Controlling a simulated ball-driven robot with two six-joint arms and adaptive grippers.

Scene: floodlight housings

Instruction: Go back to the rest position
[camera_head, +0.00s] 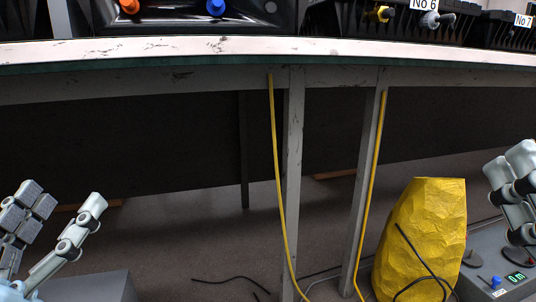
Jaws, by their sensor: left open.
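My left gripper (67,200) is in the lower left corner, below the bench and in front of it. Its jointed fingers point up and stand apart, with nothing between them. Part of my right gripper (511,172) shows at the right edge, beside the yellow bag. The frame cuts it off, and its opening is unclear. Neither gripper touches the bench.
The bench's pale front edge (240,48) crosses the top. Black housings (190,17) stand on it, some cut off. Grey legs (293,170) and yellow cables (277,170) run down. A crumpled yellow bag (425,225) and a grey unit (490,265) are at lower right.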

